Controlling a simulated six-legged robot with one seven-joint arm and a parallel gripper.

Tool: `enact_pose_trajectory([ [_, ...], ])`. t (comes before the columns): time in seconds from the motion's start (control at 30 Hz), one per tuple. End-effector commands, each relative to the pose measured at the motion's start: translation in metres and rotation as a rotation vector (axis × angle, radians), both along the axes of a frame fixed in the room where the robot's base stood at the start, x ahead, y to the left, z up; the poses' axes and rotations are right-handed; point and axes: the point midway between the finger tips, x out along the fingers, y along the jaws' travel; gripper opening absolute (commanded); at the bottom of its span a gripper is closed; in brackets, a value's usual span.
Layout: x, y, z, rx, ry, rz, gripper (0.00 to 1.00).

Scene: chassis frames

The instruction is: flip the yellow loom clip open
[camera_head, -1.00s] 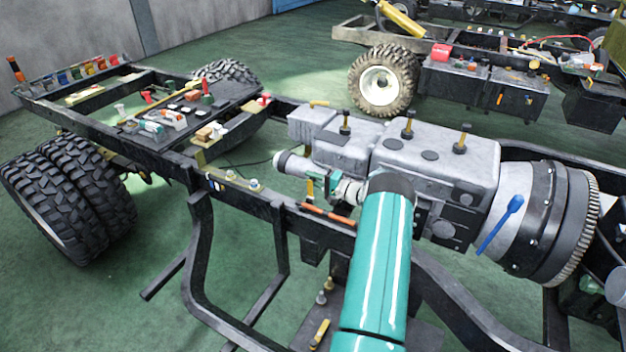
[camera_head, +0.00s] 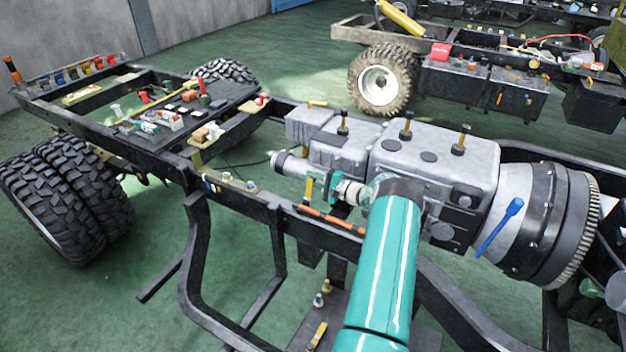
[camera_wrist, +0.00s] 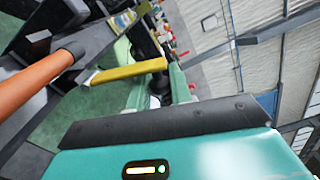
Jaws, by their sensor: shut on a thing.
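The yellow loom clip (camera_wrist: 120,72) is a flat yellow bar in the wrist view. Its right end lies between the pale green fingers of my gripper (camera_wrist: 156,68), which is shut on it. In the head view the clip (camera_head: 309,190) stands roughly upright above an orange hose (camera_head: 332,219) on the dark frame rail. My gripper (camera_head: 328,186) is beside it on its right, small and partly hidden. The orange hose also shows large at the left of the wrist view (camera_wrist: 38,85). The clip's hinge is not clearly visible.
The grey gearbox (camera_head: 436,160) stands close behind and right of my arm, with a blue handle (camera_head: 500,227) on its housing. The dark rail (camera_head: 255,203) runs along the front. A plate (camera_head: 232,182) with small fittings lies left. Green floor (camera_head: 90,310) is open at lower left.

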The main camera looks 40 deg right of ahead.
Motion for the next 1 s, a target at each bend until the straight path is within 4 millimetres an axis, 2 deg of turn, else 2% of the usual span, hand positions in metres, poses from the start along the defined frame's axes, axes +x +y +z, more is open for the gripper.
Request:
enact_pose_trajectory([
  [0.07, -0.001, -0.002, 0.0, -0.002, 0.002, -0.008, 0.0],
  [0.1, -0.001, -0.002, 0.0, -0.002, 0.002, -0.008, 0.29],
  [0.17, -0.001, -0.002, 0.0, -0.001, 0.002, -0.007, 0.4],
  [0.43, -0.001, -0.001, 0.0, -0.002, 0.001, -0.005, 0.4],
  [0.57, -0.007, -0.004, 0.0, -0.001, 0.002, -0.007, 0.4],
  [0.77, -0.039, -0.014, 0.0, -0.003, 0.002, -0.008, 0.4],
  [1.0, -0.091, -0.029, 0.0, -0.001, 0.001, -0.009, 0.4],
])
